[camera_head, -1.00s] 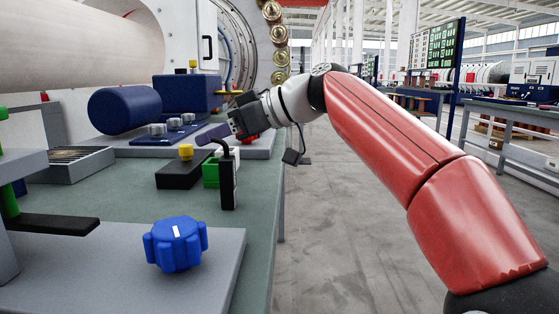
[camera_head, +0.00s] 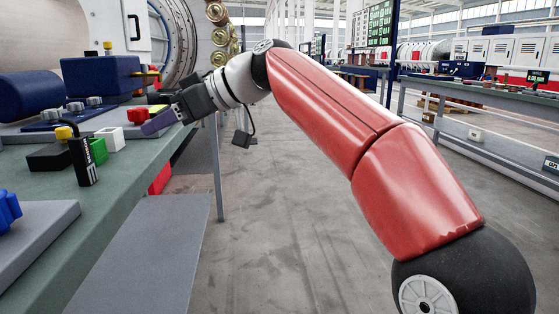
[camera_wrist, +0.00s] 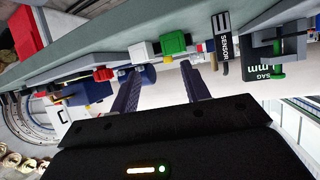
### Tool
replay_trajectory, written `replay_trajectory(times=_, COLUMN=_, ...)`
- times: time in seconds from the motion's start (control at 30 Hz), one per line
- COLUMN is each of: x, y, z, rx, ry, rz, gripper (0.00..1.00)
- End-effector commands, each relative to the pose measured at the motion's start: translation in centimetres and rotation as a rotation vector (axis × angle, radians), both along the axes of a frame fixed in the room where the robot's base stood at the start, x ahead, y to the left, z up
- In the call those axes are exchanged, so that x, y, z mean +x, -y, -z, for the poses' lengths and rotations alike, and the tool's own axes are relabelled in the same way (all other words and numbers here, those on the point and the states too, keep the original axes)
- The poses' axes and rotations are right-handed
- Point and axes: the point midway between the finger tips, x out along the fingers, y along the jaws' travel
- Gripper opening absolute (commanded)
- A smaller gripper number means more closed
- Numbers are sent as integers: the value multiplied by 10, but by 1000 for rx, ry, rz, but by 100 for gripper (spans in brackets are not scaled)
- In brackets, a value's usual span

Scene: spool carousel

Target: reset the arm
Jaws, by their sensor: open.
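My gripper (camera_head: 150,126) is at the end of my red and white arm, at the bench's right edge in the head view. Its dark purple fingers point left toward the bench. In the wrist view the two fingers of my gripper (camera_wrist: 160,70) stand wide apart with nothing between them. The gripper is open and empty. The arm reaches forward and left, bent at the elbow, over the aisle.
The green bench (camera_head: 135,192) carries a black sensor post (camera_head: 84,162), a green block (camera_head: 98,151), a white cube (camera_head: 112,138), a red knob (camera_head: 138,116) and a blue motor (camera_head: 32,95). A grey panel (camera_head: 145,250) lies below the bench edge. The concrete aisle (camera_head: 275,220) is clear.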

Motion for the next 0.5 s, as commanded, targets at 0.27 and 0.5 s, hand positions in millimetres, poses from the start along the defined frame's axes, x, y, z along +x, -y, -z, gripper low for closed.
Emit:
replay_trajectory(times=0.27, x=-11, y=13, z=31, rx=-123, ry=-57, rz=121, gripper=46)
replay_trajectory(times=0.5, x=-25, y=52, z=75, rx=-273, ry=-131, rz=329, gripper=46)
